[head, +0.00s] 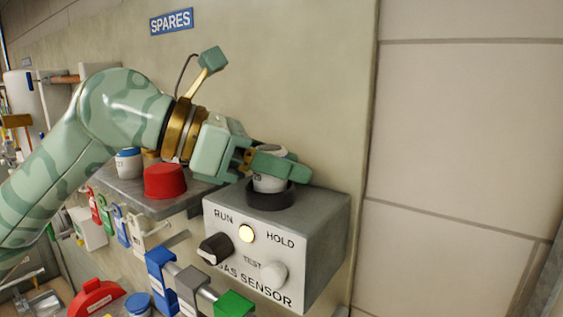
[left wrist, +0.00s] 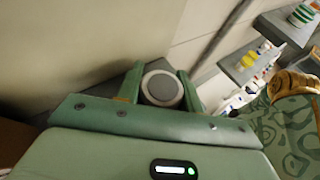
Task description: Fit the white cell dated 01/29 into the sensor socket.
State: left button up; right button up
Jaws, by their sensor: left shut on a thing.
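My left gripper (head: 266,166) is shut on a white cell (head: 268,183), with its fingers around the cell's upper part. The cell is upright over the dark ring of the sensor socket (head: 271,199), on top of the grey gas sensor box (head: 325,225). Its lower end meets the ring; I cannot tell how deep it sits. In the left wrist view, the cell's round grey top (left wrist: 162,89) shows between the two fingers. My right gripper is not in view.
The sensor front has a black knob (head: 214,248) near RUN, a lit lamp (head: 246,233) and a pale TEST button (head: 273,274). Left of it, a shelf (head: 133,190) under the SPARES sign (head: 171,21) holds a red cap (head: 165,181) and a blue-topped white container (head: 128,162). Coloured tags hang below.

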pick_arm(q)
jog(key=o, duration=1.1)
jog(key=shift+c, duration=0.2)
